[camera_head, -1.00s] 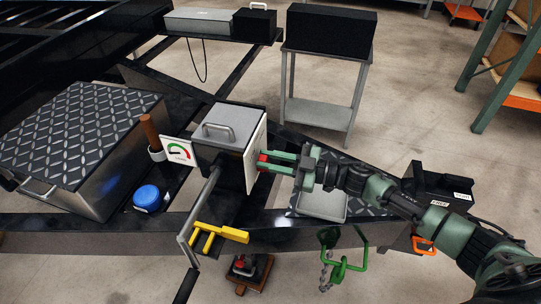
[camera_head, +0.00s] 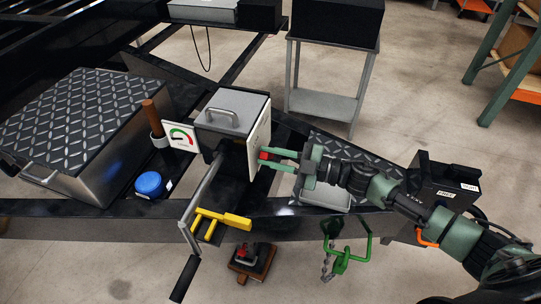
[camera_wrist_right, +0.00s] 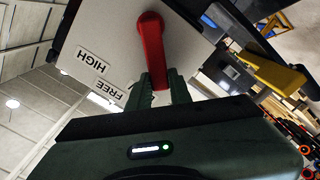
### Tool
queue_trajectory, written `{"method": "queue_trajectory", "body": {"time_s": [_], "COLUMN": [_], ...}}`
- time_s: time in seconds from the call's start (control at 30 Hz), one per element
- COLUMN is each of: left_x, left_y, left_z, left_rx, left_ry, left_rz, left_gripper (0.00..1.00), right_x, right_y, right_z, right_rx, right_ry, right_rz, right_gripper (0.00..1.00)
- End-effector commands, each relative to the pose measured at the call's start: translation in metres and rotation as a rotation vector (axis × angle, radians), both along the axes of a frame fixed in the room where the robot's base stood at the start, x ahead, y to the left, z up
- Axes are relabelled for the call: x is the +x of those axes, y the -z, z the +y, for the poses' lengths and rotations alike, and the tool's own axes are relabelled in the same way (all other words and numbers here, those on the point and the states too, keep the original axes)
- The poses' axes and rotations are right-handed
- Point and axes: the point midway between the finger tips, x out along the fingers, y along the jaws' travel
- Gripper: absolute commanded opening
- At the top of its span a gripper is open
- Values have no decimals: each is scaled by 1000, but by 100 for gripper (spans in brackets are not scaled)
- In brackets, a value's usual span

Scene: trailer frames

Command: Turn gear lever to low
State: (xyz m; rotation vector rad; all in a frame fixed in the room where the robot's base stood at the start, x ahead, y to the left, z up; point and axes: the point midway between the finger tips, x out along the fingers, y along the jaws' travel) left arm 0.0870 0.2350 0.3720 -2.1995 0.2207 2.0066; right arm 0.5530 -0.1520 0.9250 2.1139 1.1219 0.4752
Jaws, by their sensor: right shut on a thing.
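The red gear lever (camera_wrist_right: 151,45) sits on the white plate (camera_wrist_right: 105,38) on the side of the grey winch box (camera_head: 232,112). In the head view only a small red part of the lever (camera_head: 263,155) shows, at the plate's right face. My right gripper (camera_head: 270,162) reaches in from the right with its green fingers shut on the lever's end. The wrist view shows the fingers (camera_wrist_right: 161,88) on both sides of that end. The HIGH label (camera_wrist_right: 90,58) and FREE label (camera_wrist_right: 111,89) are readable there; no LOW label shows. My left gripper is not in view.
A crank handle (camera_head: 203,190) hangs from the box, beside a yellow bracket (camera_head: 222,222). A blue cap (camera_head: 149,184) and a red-green gauge (camera_head: 180,137) are to the left.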

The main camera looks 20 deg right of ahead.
Motion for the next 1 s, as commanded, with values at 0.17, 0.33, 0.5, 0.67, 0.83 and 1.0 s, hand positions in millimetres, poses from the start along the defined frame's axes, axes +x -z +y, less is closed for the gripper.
{"method": "queue_trajectory", "body": {"time_s": [0.17, 0.33, 0.5, 0.67, 0.83, 1.0], "left_x": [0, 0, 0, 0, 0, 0], "left_y": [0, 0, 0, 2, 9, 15], "left_z": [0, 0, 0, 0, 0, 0], "left_rx": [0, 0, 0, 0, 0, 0], "left_ry": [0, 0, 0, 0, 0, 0], "left_rz": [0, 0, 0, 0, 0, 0], "left_gripper": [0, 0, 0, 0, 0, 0], "right_x": [0, 0, 0, -3, -18, -34], "right_y": [1, 1, 1, 2, 5, 4], "right_z": [0, 0, 0, -5, -26, -49], "right_rx": [-3, -3, -3, -2, -5, -5], "right_ry": [-1, -1, -1, 0, -1, 0], "right_rz": [-3, -1, 0, 2, 4, 2], "right_gripper": [0, 42, 42, 42, 42, 42]}}
